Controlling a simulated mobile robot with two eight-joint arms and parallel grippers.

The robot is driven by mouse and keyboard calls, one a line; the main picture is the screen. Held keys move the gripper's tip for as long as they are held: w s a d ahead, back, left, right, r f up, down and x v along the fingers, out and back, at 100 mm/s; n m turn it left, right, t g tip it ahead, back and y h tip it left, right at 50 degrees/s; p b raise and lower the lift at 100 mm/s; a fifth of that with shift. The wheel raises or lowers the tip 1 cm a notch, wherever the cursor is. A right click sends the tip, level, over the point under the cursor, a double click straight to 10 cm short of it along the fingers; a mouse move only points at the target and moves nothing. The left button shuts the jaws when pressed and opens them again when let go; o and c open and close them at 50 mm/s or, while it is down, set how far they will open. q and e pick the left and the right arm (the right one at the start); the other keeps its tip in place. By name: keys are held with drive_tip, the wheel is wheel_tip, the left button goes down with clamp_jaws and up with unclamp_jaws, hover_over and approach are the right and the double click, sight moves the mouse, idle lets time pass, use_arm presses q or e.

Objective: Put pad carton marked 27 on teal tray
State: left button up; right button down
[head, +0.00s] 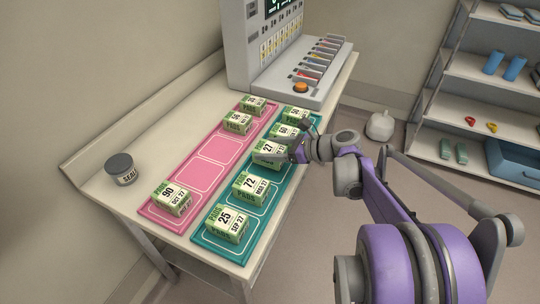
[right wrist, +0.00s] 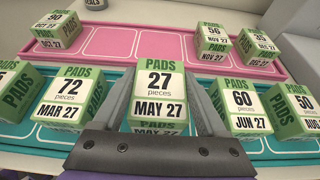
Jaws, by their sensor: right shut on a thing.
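The green and white pad carton marked 27 (head: 267,148) is in the middle of the row over the teal tray (head: 257,215), between cartons marked 72 (head: 250,188) and 60 (head: 284,132). My right gripper (head: 283,153) is shut on carton 27. In the right wrist view, carton 27 (right wrist: 159,88) stands upright between the two fingers, with MAY 27 on its label facing me. The gripper hides its lower part, so I cannot tell whether it touches the tray. My left gripper is not in view.
The teal tray also holds cartons 25 (head: 227,224) and 50 (head: 298,117). The pink tray (head: 190,150) beside it holds carton 90 (head: 172,197) and two at its far end, with empty middle slots. A dark-lidded jar (head: 121,168) stands left. A grey machine (head: 300,75) stands behind.

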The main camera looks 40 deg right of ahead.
drive_tip(key=shift+f, duration=1.15)
drive_tip(key=shift+f, duration=0.1)
unclamp_jaws()
drive_tip(key=shift+s+d+r, duration=0.2)
drive_tip(key=shift+s+r, duration=0.1)
drive_tip(key=v, duration=1.1)
drive_tip(key=shift+s+r, duration=0.1)
drive_tip(key=shift+r, duration=0.05)
